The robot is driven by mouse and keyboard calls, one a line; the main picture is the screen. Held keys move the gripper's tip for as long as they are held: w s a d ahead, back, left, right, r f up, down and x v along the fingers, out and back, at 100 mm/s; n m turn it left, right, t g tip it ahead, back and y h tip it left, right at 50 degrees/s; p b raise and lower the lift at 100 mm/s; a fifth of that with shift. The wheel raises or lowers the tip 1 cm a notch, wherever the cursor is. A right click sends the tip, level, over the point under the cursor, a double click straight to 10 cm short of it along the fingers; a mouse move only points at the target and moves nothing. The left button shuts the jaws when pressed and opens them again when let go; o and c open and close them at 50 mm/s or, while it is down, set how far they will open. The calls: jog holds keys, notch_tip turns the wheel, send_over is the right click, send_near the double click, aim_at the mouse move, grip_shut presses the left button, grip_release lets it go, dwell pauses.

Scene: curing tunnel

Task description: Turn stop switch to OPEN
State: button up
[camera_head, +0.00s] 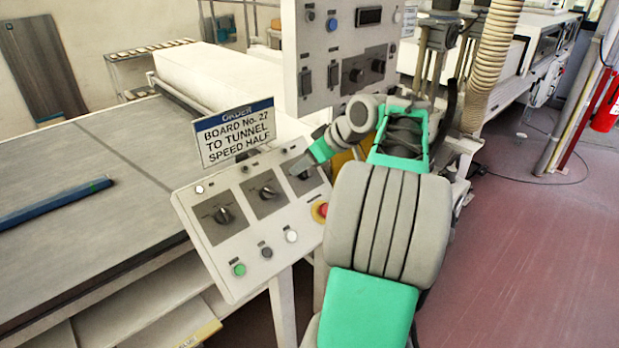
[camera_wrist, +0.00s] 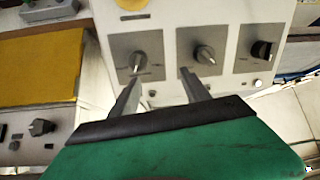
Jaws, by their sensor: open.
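A tilted white control panel (camera_head: 235,277) carries three dark rotary switches on grey plates: a left switch (camera_head: 223,215), a middle switch (camera_head: 267,192) and a right switch partly hidden by my gripper (camera_head: 303,164). I cannot read their labels, so I cannot tell which is the stop switch. In the wrist view the panel appears turned round. There my gripper (camera_wrist: 161,74) is open and empty. One fingertip is just below the switch at picture left (camera_wrist: 137,60); the other is left of the middle switch (camera_wrist: 204,54). The third switch (camera_wrist: 262,50) is farther right. Contact is unclear.
A red-and-yellow button (camera_head: 320,209) and several small round buttons sit along the panel's lower edge. An order sign (camera_head: 236,134) stands behind it, reading "Board No. 27 to tunnel speed half". An upright panel (camera_head: 341,60) rises behind my gripper. A blue bar (camera_head: 55,203) lies on the grey table.

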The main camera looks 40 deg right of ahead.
aim_at(308, 170)
jog(key=s+d, duration=0.2)
jog(key=d, duration=0.2)
jog(key=p+x, duration=0.1)
jog(key=x, duration=0.7)
jog(key=shift+d, duration=0.1)
grip_shut()
